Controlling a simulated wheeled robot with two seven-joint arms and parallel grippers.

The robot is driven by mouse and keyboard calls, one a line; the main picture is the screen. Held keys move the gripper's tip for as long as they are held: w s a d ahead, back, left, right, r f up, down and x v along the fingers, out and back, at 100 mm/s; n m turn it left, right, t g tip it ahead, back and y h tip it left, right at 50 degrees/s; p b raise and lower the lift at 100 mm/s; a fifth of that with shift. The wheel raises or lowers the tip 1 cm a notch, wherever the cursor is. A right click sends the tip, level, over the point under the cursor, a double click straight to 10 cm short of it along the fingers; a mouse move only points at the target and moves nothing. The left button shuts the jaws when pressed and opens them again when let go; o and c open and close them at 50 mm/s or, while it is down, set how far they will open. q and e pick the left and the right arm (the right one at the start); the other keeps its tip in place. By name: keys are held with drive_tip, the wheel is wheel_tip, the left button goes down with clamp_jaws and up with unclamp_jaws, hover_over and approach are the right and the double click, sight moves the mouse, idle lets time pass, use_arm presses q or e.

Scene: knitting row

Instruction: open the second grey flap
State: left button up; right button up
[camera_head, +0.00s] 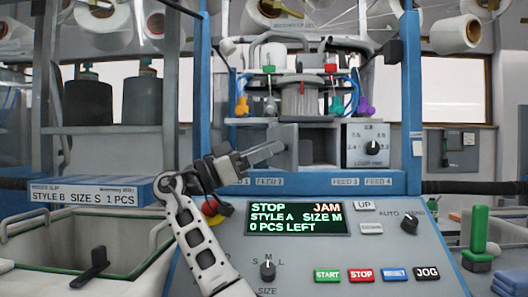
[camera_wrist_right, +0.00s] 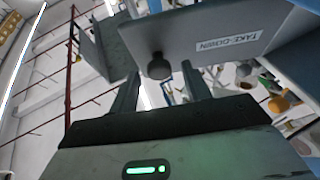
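A grey flap marked TAKE-DOWN (camera_wrist_right: 215,35) fills the upper part of the right wrist view, with a dark round knob (camera_wrist_right: 158,66) on it. My right gripper (camera_wrist_right: 160,76) is open; its two fingers stand on either side of the knob, with gaps at both sides. In the head view my right gripper (camera_head: 270,150) points at the grey housing (camera_head: 313,145) at the machine's middle, above the feed labels. A grey panel (camera_head: 285,133) there stands beside the fingertips; the knob is not distinguishable in this view. My left gripper is not in view.
A dial box (camera_head: 366,146) stands right of the housing. Below, the control panel (camera_head: 400,245) shows STOP and JAM on its display (camera_head: 297,218). Bins (camera_head: 25,250) are at the left. Yarn guides and blue tubes sit above the housing.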

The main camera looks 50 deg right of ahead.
drive_tip(key=v, duration=1.2)
